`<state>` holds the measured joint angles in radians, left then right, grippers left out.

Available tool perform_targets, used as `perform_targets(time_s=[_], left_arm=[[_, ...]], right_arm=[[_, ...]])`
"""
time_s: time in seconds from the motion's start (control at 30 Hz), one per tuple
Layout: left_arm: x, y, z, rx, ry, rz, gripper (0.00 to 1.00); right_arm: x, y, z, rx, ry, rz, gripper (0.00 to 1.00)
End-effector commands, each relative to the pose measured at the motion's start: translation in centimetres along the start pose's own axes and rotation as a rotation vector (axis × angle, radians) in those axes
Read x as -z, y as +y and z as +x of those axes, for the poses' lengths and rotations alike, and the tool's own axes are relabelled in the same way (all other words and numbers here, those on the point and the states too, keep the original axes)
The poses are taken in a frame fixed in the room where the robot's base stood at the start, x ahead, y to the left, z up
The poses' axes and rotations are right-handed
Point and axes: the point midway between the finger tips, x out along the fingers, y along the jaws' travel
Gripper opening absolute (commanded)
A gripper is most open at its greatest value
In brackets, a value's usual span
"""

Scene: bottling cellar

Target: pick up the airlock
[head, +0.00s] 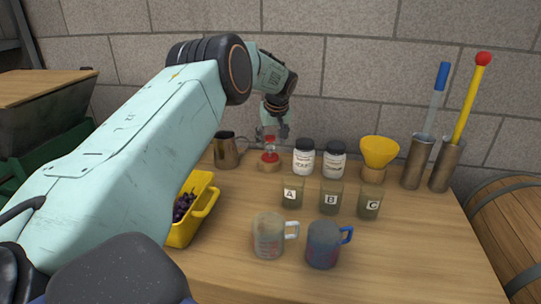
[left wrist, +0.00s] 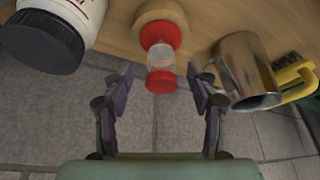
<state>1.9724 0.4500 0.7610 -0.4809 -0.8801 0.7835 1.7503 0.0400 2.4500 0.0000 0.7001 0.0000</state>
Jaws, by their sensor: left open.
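The airlock (head: 269,155) is a small clear piece with red ends on a round wooden base (head: 269,167), standing toward the back of the table. My left gripper (head: 272,133) is above it, pointing down. In the left wrist view, the airlock (left wrist: 161,56) has one red end between the open fingertips of my left gripper (left wrist: 160,80). Gaps show on both sides, so the fingers look clear of it. My right gripper is not in view.
A metal jug (head: 227,152) stands left of the airlock, and white dark-lidded jars (head: 303,160) stand close on its right. Farther right are a yellow funnel (head: 379,151) and metal cylinders (head: 417,162). Lettered cups (head: 331,196), mugs (head: 268,238) and a yellow grape bin (head: 207,205) are nearer.

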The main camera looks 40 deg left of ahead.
Motion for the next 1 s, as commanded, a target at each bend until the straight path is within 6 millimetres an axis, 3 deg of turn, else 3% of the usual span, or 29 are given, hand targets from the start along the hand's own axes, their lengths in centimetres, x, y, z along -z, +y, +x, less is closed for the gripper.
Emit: perform_targets(time_s=[0.03,0.2,0.5,1.0], left_arm=[[-0.1,-0.1,1.1,0.003,0.000,0.001,0.58],[0.0,0.0,2.5,0.000,0.002,0.000,0.58],[0.0,0.0,2.7,0.000,0.001,0.000,0.58],[0.0,0.0,2.7,0.000,0.000,0.000,0.16]], right_arm=[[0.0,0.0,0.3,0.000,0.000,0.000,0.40],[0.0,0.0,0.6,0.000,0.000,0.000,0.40],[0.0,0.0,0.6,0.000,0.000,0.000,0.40],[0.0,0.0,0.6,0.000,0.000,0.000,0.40]])
